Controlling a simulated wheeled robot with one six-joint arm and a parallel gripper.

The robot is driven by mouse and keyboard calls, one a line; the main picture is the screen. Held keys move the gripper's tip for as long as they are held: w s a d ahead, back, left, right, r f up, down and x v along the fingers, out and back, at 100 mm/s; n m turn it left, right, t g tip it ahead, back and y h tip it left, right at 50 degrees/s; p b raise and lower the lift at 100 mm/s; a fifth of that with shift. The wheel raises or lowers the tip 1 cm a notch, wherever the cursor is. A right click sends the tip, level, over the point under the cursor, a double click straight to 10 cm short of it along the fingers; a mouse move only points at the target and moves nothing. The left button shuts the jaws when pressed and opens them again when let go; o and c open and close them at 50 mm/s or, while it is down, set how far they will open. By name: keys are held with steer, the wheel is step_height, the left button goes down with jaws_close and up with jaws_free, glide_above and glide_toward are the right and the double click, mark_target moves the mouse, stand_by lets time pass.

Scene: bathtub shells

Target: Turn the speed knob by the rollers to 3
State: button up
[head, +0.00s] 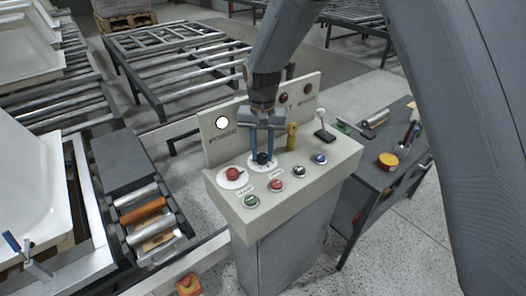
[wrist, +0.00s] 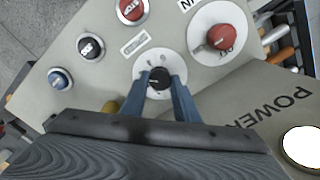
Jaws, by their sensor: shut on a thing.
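The speed knob (head: 262,158) is a small black knob on a white round dial (wrist: 145,63), on the sloping top of the beige control box (head: 330,155). My gripper (head: 264,157) points down at it from above, with its two blue fingers on either side of the knob. In the wrist view the black knob (wrist: 158,77) sits between the fingertips of my gripper (wrist: 160,80), which are shut on it. Marks show on the dial, but they are too small to read, so I cannot tell the setting.
A red knob (head: 232,173) on a white dial sits to the left. Green (head: 251,201), red (head: 276,184), black (head: 299,171) and blue (head: 320,158) buttons line the front. A yellow part (head: 292,136) and a black lever (head: 322,128) stand at the right. A white lamp (head: 222,123) is on the back panel.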

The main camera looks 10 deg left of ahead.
mark_target(262, 156)
steer(key=o, duration=1.1)
steer(key=shift+c, duration=0.2)
steer(key=shift+r+b, duration=1.25)
steer(key=shift+r, duration=2.7)
